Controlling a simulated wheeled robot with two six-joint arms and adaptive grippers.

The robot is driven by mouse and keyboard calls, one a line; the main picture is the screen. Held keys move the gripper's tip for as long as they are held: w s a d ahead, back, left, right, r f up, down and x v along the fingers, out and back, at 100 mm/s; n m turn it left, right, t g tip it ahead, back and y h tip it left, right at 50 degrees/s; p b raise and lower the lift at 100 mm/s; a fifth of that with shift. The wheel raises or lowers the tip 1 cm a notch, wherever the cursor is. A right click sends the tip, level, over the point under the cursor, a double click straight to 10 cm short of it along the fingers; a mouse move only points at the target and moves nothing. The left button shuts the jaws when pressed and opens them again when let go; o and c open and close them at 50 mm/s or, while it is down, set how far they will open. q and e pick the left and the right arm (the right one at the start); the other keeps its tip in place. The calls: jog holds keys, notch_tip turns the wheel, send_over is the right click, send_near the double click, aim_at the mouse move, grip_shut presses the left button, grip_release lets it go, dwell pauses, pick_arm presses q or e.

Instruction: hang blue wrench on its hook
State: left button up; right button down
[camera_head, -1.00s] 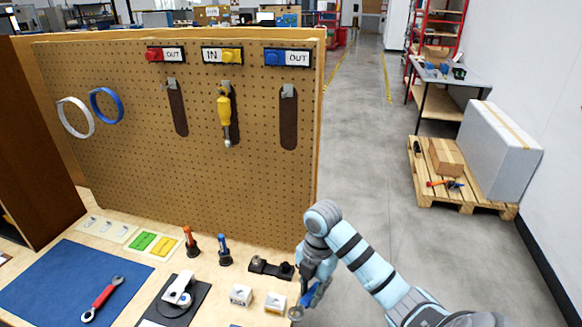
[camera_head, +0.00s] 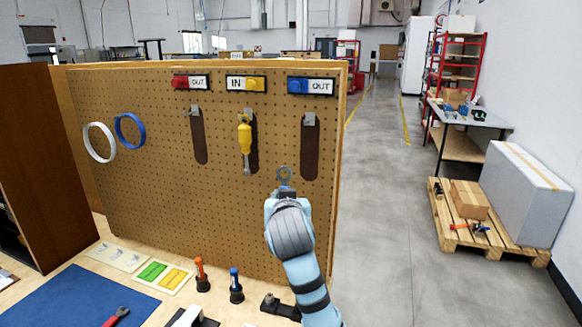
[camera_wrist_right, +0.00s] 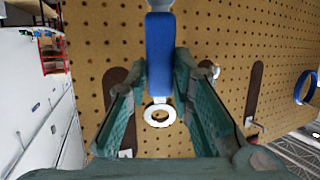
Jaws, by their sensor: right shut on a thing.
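My right gripper (camera_head: 286,193) is raised in front of the pegboard, shut on the blue wrench. The wrench's metal ring end (camera_head: 285,174) points up above the gripper in the head view; its blue handle is mostly hidden there. In the right wrist view the blue handle (camera_wrist_right: 160,55) lies between the fingers, with the ring (camera_wrist_right: 160,115) in front of the board. The metal hook (camera_head: 309,119) under the blue OUT label (camera_head: 311,86) is empty, over a dark strip (camera_head: 310,153). The ring is below and left of this hook in the head view. My left gripper is not in view.
The hook (camera_head: 194,111) under the red label is empty. A white ring (camera_head: 99,143) and a blue ring (camera_head: 129,131) are on the board's left. The table below carries a red wrench (camera_head: 117,316) and small parts.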

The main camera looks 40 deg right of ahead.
jog(key=s+a+r+m+g+h+b, duration=0.1)
jog(key=s+r+m+g+h, duration=0.2)
jog(key=r+h, duration=0.6)
jog(key=shift+w+d+r+m+t+y+b, duration=0.1)
jog(key=shift+w+d+m+t+y+b, duration=0.2)
jog(key=shift+w+d, duration=0.85)
jog(key=shift+w+d+m+t+y+b, duration=0.15)
jog(key=shift+w+d+y, duration=0.4)
jog(key=shift+d, duration=1.05)
jog(key=shift+w+d+r+m+t+y+b, duration=0.15)
jog(key=shift+w+d+m+y+b, duration=0.1)
jog(key=shift+w+d, duration=0.95)
jog(key=shift+s+d+f, duration=0.15)
jog(key=shift+s, duration=0.05)
jog(key=c, duration=1.3)
grip_release()
